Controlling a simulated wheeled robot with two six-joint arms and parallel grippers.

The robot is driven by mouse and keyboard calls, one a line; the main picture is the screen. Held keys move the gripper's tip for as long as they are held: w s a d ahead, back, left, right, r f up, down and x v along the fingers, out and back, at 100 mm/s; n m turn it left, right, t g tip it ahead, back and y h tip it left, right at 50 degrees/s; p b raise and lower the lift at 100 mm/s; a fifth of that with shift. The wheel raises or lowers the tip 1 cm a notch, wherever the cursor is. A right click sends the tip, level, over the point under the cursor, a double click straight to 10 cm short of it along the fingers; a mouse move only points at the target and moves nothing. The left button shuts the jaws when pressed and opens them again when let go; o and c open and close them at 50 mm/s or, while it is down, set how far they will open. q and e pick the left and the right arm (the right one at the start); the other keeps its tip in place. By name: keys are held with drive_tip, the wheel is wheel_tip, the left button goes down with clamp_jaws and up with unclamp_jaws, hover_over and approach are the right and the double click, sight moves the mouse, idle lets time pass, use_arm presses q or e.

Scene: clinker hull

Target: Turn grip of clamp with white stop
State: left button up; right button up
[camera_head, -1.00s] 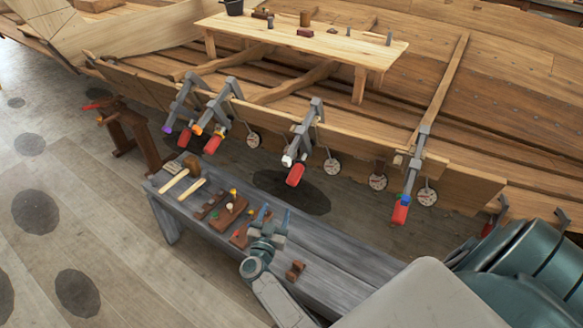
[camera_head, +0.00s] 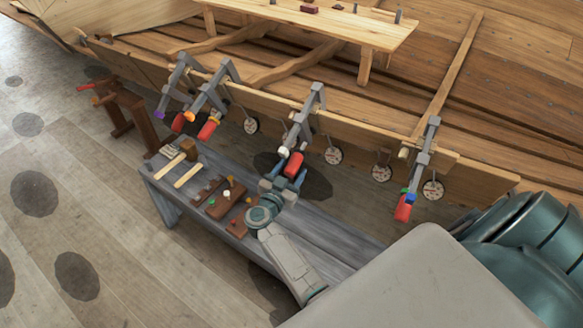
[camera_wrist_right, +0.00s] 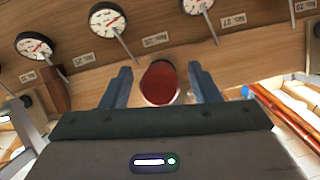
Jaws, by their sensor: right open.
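The clamp with the white stop (camera_head: 284,152) hangs on the hull's plank edge near the middle of the head view, its grey bar upright and slightly tilted. Its red grip (camera_head: 294,164) is at the lower end. My right gripper (camera_head: 283,176) is open just below and around this grip, fingers pointing up at it. In the right wrist view the red grip (camera_wrist_right: 160,84) shows end-on between the two open fingers, with gaps on both sides. My left gripper is not in view.
Round dials (camera_head: 333,156) hang along the plank. A grey bench (camera_head: 330,235) with mallets and wooden blocks stands below my right arm.

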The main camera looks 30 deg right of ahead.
drive_tip(key=c, duration=1)
drive_tip(key=shift+m+t, duration=0.5)
drive_tip(key=shift+m, duration=0.2)
drive_tip(key=shift+d+m+t+y, duration=0.1)
drive_tip(key=shift+m+t+y, duration=0.3)
drive_tip(key=shift+m, duration=0.1)
drive_tip(key=shift+f+m+t+b, duration=0.1)
drive_tip(key=shift+m+t+b, duration=0.4)
drive_tip(key=shift+m+t, duration=0.15)
drive_tip(key=shift+m+t+y+b, duration=0.3)
drive_tip(key=shift+m+t+b, duration=0.3)
drive_tip(key=shift+m, duration=0.25)
